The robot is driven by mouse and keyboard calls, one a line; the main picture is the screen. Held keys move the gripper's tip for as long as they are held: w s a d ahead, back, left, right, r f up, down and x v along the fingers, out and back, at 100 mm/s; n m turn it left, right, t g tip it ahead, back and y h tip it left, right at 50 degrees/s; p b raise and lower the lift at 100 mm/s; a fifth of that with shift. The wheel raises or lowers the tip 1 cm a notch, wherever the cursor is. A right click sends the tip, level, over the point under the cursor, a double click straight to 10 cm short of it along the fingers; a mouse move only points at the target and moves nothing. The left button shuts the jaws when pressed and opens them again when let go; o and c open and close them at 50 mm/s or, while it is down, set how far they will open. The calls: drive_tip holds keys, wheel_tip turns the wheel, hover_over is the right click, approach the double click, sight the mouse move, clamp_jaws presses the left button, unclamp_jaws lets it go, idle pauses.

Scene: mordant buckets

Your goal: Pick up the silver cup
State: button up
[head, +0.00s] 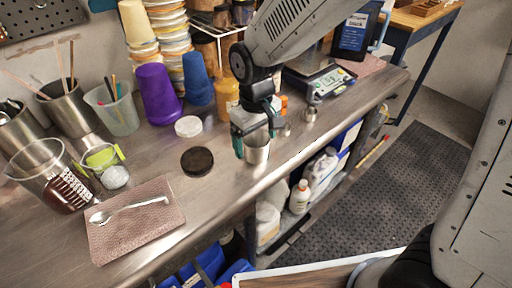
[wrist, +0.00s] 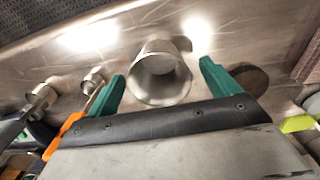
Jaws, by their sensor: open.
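The silver cup (head: 257,150) stands near the front edge of the steel counter, directly below and between my gripper's fingers in the head view. It also shows in the wrist view (wrist: 160,78), with its open rim facing the camera. My gripper (head: 250,130) has green fingertips and is open. In the wrist view the gripper (wrist: 160,84) has one green finger on each side of the cup, with a visible gap to each. The fingers partly hide the cup in the head view.
Small metal weights (head: 310,113) stand right of the cup, near a scale (head: 325,82). A dark round lid (head: 197,161) and a white lid (head: 188,126) lie to the left. A purple cup (head: 158,95) and blue cups (head: 198,80) stand behind. A pink cloth (head: 150,230) holds a spoon.

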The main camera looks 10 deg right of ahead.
wheel_tip(320, 180, down, 3)
drive_tip(key=shift+r, duration=0.2)
drive_tip(key=c, duration=1.1)
drive_tip(key=shift+o, duration=0.2)
drive_tip(key=shift+r, duration=0.15)
